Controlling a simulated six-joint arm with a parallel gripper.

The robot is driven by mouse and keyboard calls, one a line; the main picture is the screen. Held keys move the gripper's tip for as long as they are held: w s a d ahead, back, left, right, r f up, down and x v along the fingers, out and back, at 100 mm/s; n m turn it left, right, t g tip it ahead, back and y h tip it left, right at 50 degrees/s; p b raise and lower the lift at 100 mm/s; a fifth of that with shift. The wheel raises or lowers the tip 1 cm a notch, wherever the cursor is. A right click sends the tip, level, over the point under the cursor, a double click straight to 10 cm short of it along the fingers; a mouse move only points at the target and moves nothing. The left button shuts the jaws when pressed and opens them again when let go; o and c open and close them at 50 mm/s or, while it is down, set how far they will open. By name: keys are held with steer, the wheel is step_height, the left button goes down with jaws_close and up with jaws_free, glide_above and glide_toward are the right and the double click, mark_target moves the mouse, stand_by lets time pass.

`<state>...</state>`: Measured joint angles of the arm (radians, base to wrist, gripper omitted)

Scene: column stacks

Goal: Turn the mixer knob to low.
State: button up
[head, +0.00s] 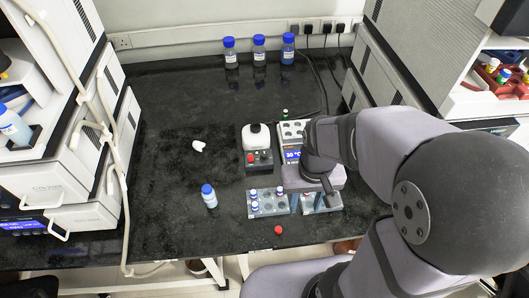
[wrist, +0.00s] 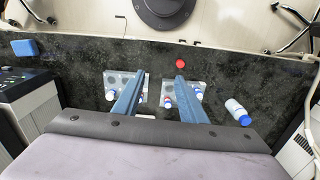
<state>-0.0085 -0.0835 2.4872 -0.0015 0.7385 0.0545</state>
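The mixer appears to be the small dark box (head: 259,161) with a red part on its front and a white rounded top (head: 256,136), near the middle of the bench in the head view. Its knob is too small to read, so I cannot tell its setting. The mixer does not show in the wrist view. My gripper (head: 308,204) points down over the vial racks, to the right of and nearer than the mixer. In the wrist view its two blue fingers (wrist: 157,76) are well apart with nothing held between them.
A vial rack (head: 268,204) stands below the gripper, and a block with a lit display (head: 291,154) stands right of the mixer. A blue-capped bottle (head: 209,196), a white piece (head: 198,146) and a red cap (head: 278,230) lie around. The bench's left part is mostly clear.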

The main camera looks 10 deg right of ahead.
steer(key=w+a+f+m+b, duration=0.1)
steer(key=w+a+m, duration=0.25)
steer(key=w, duration=1.25)
steer(key=m+b, duration=0.1)
steer(key=m, duration=0.4)
glide_above(265, 154)
step_height(265, 154, down, 4)
steer(key=shift+f, duration=0.1)
steer(key=shift+f+p, duration=0.8)
steer(key=shift+f, duration=2.8)
jaws_close()
